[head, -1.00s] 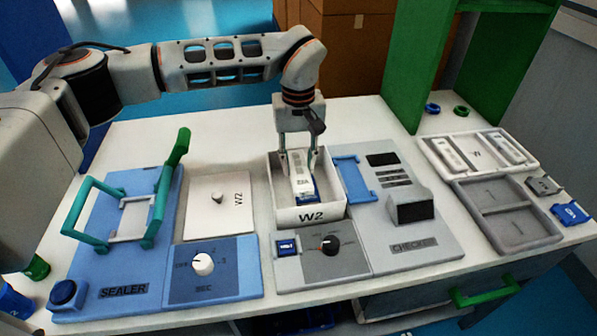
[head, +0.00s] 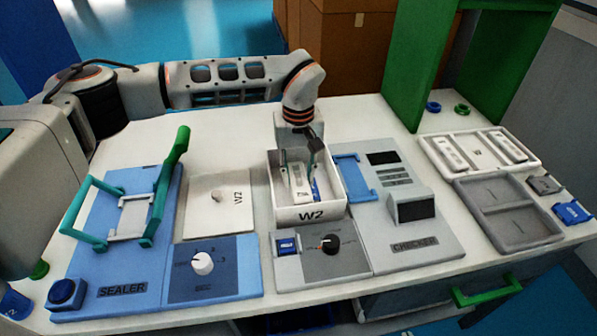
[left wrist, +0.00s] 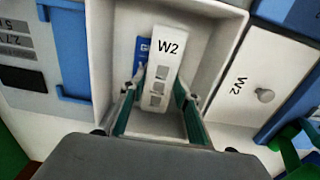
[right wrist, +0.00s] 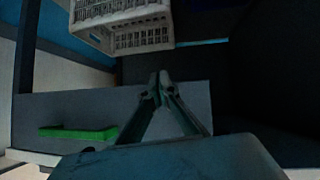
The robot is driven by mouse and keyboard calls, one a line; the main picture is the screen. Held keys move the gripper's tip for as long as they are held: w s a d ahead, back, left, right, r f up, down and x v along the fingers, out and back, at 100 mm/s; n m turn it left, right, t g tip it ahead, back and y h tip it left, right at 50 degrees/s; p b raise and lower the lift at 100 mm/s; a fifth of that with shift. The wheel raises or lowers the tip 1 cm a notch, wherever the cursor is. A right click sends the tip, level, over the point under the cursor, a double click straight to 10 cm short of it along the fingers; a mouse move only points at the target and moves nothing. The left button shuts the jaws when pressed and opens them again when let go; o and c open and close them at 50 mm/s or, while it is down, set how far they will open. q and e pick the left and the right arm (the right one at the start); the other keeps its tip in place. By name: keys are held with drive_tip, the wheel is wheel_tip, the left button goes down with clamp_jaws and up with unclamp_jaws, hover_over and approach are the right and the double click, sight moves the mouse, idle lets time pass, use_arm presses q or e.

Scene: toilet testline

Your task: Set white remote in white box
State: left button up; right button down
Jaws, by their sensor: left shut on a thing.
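The white remote (head: 300,187), marked W2 and with grey buttons in the left wrist view (left wrist: 161,72), is inside the open white box (head: 312,215) labelled W2. My left gripper (head: 298,172) reaches down into the box, its green-lined fingers (left wrist: 157,108) on both sides of the remote, shut on it. The remote is low in the box; I cannot tell whether it touches the floor. A blue item (left wrist: 141,55) lies beside it, partly hidden. My right gripper (right wrist: 156,86) is shut and empty, with its fingertips together, near the cabinet front.
The white W2 lid (head: 214,208) with a knob lies left of the box. The blue sealer (head: 122,270) with green handles stands farther left. The grey checker (head: 413,225) is right of the box. White (head: 478,140) and grey trays (head: 506,215) lie farther right.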

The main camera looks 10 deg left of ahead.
sight(298, 179)
use_arm(q)
drive_tip(key=o, duration=1.1)
drive_tip(key=shift+o, duration=0.2)
wheel_tip(298, 179, up, 13)
drive_tip(key=shift+r+p, duration=0.15)
drive_tip(key=shift+p, duration=0.25)
